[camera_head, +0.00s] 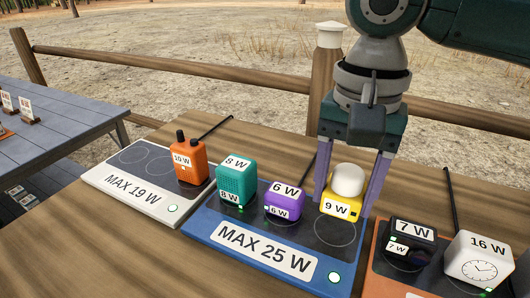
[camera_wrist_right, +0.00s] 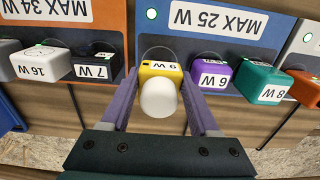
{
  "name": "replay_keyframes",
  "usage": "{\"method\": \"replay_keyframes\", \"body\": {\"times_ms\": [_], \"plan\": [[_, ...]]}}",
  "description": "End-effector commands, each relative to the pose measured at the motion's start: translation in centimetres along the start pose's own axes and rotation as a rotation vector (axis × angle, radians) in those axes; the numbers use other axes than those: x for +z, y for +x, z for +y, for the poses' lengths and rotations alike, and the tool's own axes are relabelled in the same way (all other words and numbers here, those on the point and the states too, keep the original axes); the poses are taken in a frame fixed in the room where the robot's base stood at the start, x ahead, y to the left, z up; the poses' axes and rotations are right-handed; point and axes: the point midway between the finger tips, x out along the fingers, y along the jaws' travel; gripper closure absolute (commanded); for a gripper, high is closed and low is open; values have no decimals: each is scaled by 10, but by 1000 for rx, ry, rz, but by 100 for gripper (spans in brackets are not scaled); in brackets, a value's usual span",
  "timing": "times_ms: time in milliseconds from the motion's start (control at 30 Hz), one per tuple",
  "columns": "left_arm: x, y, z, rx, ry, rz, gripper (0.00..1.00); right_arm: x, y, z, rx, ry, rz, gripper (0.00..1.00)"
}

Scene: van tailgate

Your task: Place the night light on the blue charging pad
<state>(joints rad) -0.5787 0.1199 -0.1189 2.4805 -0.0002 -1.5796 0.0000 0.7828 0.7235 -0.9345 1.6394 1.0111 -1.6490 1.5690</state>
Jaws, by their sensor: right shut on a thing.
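The night light (camera_head: 340,203), a yellow block marked 9 W with a white dome, is between the fingers of my right gripper (camera_head: 347,203). It also shows in the wrist view (camera_wrist_right: 159,75), with a purple finger on each side. My right gripper is shut on it. It is upright at the right-hand circle of the blue charging pad (camera_head: 222,247), marked MAX 25 W. The front of that circle shows bare below it. Whether its base touches the pad I cannot tell. My left gripper is not in view.
On the blue pad stand a teal 8 W device (camera_head: 236,180) and a purple 6 W device (camera_head: 284,200), close left of the night light. A white pad (camera_head: 110,187) holds an orange 10 W device (camera_head: 191,163). An orange pad (camera_head: 382,284) holds a black 7 W device (camera_head: 408,246) and a white 16 W clock (camera_head: 478,262).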

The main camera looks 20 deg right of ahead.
Motion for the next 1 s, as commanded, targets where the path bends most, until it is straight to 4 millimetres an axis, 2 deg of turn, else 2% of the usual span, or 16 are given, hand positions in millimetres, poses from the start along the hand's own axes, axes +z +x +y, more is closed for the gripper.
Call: {"method": "replay_keyframes", "body": {"times_ms": [300, 733, 767, 1000], "plan": [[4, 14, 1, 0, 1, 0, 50, 0, 42, 0, 0, 0, -1, 99], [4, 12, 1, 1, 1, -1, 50, 0, 48, 0, 0, 0, 0, 99], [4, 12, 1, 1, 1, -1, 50, 0, 49, 0, 0, 0, 0, 36], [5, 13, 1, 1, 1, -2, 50, 0, 48, 0, 0, 0, 0, 9]]}}
